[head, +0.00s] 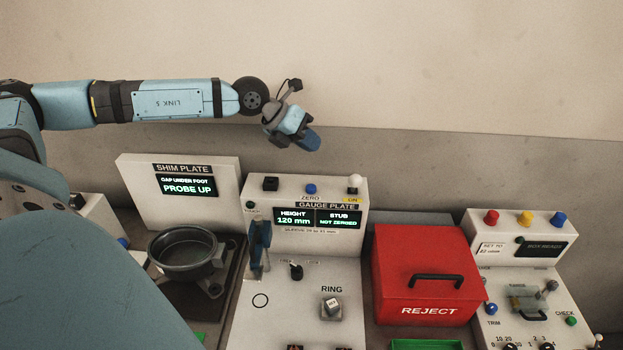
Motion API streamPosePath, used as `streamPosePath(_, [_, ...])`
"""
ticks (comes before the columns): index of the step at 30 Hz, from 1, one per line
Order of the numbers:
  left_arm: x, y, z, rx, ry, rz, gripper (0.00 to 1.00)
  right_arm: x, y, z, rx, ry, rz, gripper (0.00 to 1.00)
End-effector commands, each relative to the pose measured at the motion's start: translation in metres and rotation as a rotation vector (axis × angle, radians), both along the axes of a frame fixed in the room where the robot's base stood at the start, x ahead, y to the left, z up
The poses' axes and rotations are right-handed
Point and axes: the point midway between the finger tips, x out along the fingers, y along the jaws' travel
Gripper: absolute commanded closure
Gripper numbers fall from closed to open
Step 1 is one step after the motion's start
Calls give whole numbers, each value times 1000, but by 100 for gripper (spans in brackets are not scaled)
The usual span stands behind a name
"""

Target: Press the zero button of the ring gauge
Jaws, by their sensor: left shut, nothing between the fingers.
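The gauge plate (345,244) is a white console in the middle with a raised back panel. A blue button (311,189) sits on top of that panel, just above the word ZERO. The panel's screens (318,218) read HEIGHT 120 mm and STUB NOT ZEROED. A small block (330,307) stands by the label RING on the plate's deck. My left gripper (310,143) appears above and behind the blue button in the picture, apart from it. It is shut and empty, its blue fingers pointing down to the right. My right gripper is not in view.
A black button (270,183) and a white knob (354,181) flank the blue button. A blue upright tool (260,246) stands at the plate's left. The shim plate station (182,207) is left, the red REJECT box (424,270) right. The wall (440,170) rises behind.

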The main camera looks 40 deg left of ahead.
Motion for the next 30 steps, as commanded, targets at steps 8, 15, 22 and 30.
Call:
streamPosePath(8, [0, 0, -32, -1, 3, 0, 100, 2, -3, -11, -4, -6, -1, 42])
streamPosePath(15, [0, 0, -70, 0, 0, 0, 100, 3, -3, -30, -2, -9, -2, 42])
streamPosePath(22, [0, 0, -84, 0, 0, 0, 100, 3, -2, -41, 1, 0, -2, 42])
streamPosePath(30, [0, 0, -83, 0, 0, 0, 100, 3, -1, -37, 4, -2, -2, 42])
